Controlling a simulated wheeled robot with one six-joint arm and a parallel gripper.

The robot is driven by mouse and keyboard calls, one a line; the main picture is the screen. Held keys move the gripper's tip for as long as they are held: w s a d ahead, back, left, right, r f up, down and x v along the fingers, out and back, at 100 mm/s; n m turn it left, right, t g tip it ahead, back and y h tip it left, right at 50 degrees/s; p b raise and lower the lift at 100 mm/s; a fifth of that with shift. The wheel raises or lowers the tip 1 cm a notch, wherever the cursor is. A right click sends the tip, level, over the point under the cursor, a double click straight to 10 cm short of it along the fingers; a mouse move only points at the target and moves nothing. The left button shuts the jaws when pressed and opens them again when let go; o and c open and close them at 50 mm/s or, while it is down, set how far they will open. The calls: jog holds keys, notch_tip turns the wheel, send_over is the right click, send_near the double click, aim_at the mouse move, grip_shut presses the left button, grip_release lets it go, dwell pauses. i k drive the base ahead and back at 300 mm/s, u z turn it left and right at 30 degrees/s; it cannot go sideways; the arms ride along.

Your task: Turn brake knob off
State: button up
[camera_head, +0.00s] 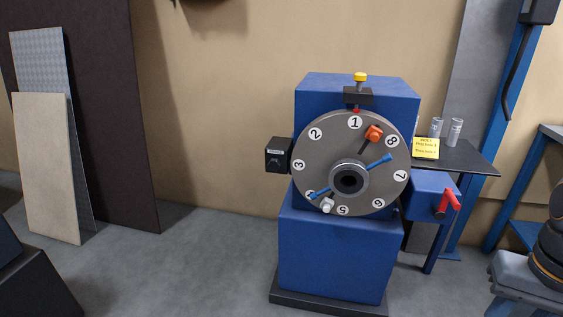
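A blue machine (333,248) stands on a black base and carries a round grey dial (325,150) numbered 1 to 8, with 1 at the top. No part is legibly labelled as the brake knob. A red handle (448,203) sits on a blue box (425,187) at the machine's right side. A small black box (279,155) with an unclear face is at the left side. A yellow knob (360,77) tops a black bracket (358,95) above the dial. The dial also bears an orange-red knob (373,133), a blue bar (376,166) and a whitish knob (327,205). My gripper is out of view.
A dark shelf (462,160) beside the machine holds two small cylinders (455,132) and a yellow note (426,148) too small to read. Panels (45,165) lean at the left. Dark rings (548,250) sit on a stand at right. Floor left of the machine is clear.

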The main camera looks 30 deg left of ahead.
aim_at(273, 164)
jog(key=u, duration=0.45)
jog(key=i, duration=0.85)
jog(key=u, duration=0.7)
